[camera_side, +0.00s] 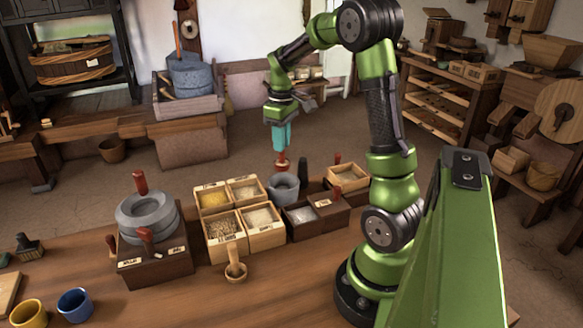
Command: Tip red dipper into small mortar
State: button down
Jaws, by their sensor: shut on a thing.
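My gripper (282,148), with teal fingers, points down above the middle of the table, shut on the red dipper (282,160). The dipper's red upper part shows just below the fingers; its lower end is small, and I cannot tell what it holds. The small mortar (284,190) is a grey bowl standing on the table directly below the dipper in this view. The dipper's lower end appears at or just above the mortar's mouth; I cannot tell whether they touch. The inside of the mortar is mostly hidden.
Wooden bins of grain (226,228) stand left of the mortar, and a dark divided box (318,218) stands right. A grey stone quern (147,210) with red handles sits farther left. A wooden scoop (235,268), yellow cup (28,313) and blue cup (75,304) are nearer.

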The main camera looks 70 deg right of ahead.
aim_at(282, 170)
jog(key=shift+s+d+f+n, duration=0.15)
jog(key=shift+s+d+n, duration=0.2)
jog(key=shift+s, duration=0.35)
jog(key=shift+f, duration=0.1)
jog(key=shift+w+a+f+n+g+h, duration=0.2)
jog(key=shift+a+f+h, duration=0.1)
jog(key=shift+a+h, duration=0.25)
jog(key=shift+w+a+f+n+g+h, duration=0.15)
jog(key=shift+a+f+g+h, duration=0.15)
jog(key=shift+h, duration=0.45)
jog(key=a+h, duration=0.1)
jog(key=f+h, duration=0.1)
jog(key=a+f+h, duration=0.1)
jog(key=shift+w+a+f+g+h, duration=0.2)
jog(key=shift+w+a+g+h, duration=0.1)
jog(key=shift+g+h, duration=0.1)
jog(key=shift+w+a+f+g+h, duration=0.15)
jog(key=shift+a+f+h, duration=0.2)
jog(key=shift+h, duration=0.35)
jog(key=shift+a+f+g+h, duration=0.2)
jog(key=shift+a+h, duration=0.2)
jog(key=shift+h, duration=0.3)
jog(key=shift+w+a+f+g+h, duration=0.15)
jog(key=shift+a+f+h, duration=0.2)
jog(key=shift+h, duration=0.35)
jog(key=shift+s+r, duration=0.1)
